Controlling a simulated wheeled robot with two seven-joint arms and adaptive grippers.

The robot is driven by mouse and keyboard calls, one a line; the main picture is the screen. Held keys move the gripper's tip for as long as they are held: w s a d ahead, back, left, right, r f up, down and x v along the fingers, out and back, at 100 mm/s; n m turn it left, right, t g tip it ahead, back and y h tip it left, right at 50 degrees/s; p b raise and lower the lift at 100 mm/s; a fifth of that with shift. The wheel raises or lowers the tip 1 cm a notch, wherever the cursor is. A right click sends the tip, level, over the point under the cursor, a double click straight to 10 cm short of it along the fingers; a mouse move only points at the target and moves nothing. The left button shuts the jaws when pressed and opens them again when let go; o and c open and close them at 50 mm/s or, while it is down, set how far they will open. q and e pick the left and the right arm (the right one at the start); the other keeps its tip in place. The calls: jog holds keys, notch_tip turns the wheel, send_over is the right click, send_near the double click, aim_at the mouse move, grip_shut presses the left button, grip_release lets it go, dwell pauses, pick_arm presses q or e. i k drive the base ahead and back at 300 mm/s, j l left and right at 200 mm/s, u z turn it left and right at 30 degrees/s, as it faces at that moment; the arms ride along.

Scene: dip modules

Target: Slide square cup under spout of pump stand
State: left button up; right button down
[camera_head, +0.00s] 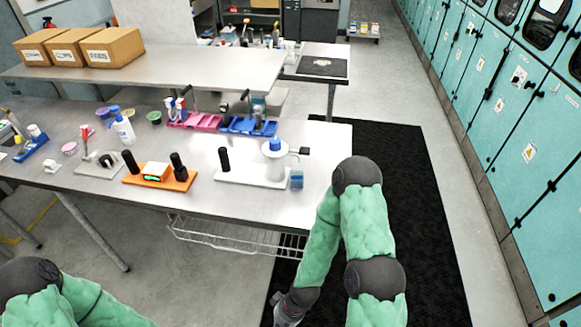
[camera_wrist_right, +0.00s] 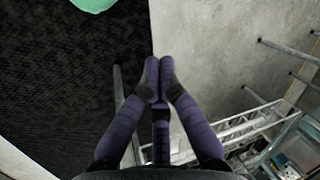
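The pump stand (camera_head: 243,176) is a white base near the right end of the table, with an upright black post at its left. A white round body (camera_head: 275,165) with a blue top stands at its right, and a dark piece sticks out to the right. The small blue square cup (camera_head: 297,179) is at the stand's right end, near the table edge; whether it is under the spout is unclear. My right gripper (camera_head: 287,312) hangs low beside the table, away from the cup. In the right wrist view its fingertips (camera_wrist_right: 159,72) meet, empty. My left gripper is out of view.
An orange base (camera_head: 160,178) with black posts stands left of the pump stand. Pink (camera_head: 200,121) and blue (camera_head: 247,126) trays lie behind. A wire rack (camera_head: 235,238) hangs under the table. Black matting (camera_head: 400,200) covers the floor to the right.

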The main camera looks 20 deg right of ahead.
aim_at(297, 177)
jog(key=k+l+u, duration=0.1)
jog(key=l+u, duration=0.3)
jog(key=k+l+u, duration=0.15)
jog(key=l+u, duration=0.25)
jog(key=k+l+u, duration=0.15)
jog(key=u, duration=0.25)
jog(key=k+l+u, duration=0.25)
jog(key=u, duration=0.15)
jog(key=k+l+u, duration=0.1)
jog(key=u, duration=0.35)
jog(key=k+l+u, duration=0.1)
jog(key=u, duration=0.35)
jog(key=k+l+u, duration=0.15)
jog(key=u, duration=0.25)
jog(key=k+l+u, duration=0.1)
jog(key=u, duration=0.35)
jog(key=k+u, duration=0.2)
jog(key=u, duration=0.25)
jog(key=k+l+u, duration=0.15)
jog(key=k+u, duration=0.75)
jog(key=i+l, duration=0.05)
